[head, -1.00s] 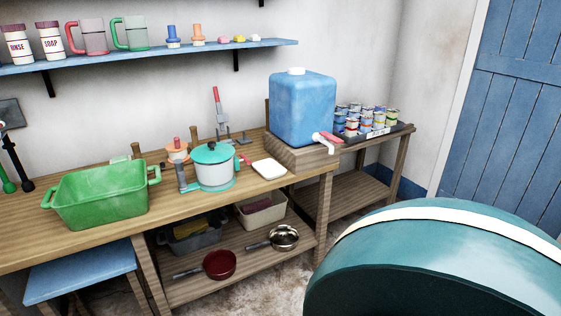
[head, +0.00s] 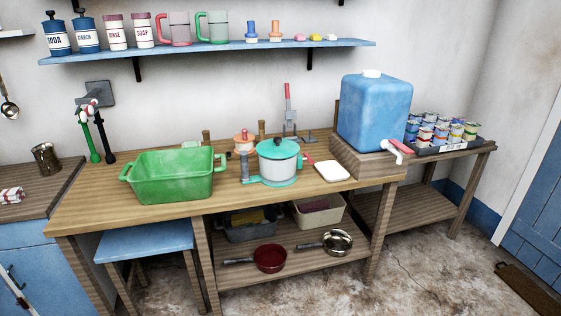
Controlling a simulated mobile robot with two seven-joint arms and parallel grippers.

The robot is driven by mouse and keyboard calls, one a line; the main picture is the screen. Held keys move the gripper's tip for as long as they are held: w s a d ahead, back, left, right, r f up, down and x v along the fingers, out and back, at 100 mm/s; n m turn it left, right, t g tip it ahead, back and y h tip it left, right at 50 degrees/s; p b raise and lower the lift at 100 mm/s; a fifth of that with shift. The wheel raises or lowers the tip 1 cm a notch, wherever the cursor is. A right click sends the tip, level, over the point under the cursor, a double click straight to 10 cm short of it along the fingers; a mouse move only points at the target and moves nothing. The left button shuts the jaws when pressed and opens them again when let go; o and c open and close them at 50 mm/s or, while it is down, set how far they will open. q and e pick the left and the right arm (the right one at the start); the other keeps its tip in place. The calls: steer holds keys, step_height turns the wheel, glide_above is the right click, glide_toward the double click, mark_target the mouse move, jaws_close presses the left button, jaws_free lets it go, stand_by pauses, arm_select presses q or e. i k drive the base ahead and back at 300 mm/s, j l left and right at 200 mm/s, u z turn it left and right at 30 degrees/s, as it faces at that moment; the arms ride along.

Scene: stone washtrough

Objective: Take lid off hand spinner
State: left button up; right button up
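The hand spinner (head: 278,168) stands upright on the wooden bench, right of the green tub. It has a pale, clear-looking bowl and a teal base. Its teal lid (head: 278,148) is on top, with a dark knob in the middle. A grey upright handle stands at its left side. Neither of my grippers shows in the head view.
A green tub (head: 173,175) stands left of the spinner. A white board (head: 332,171) lies right of it, before a blue water container (head: 376,112) with a tap. A blue stool (head: 145,241) stands in front. Pans (head: 270,258) lie on the lower shelf.

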mark_target(277, 147)
steer(key=i+j+z, duration=0.3)
steer(key=i, duration=0.15)
steer(key=i+j+z, duration=0.35)
steer(key=i+l, duration=0.05)
steer(key=l, duration=0.05)
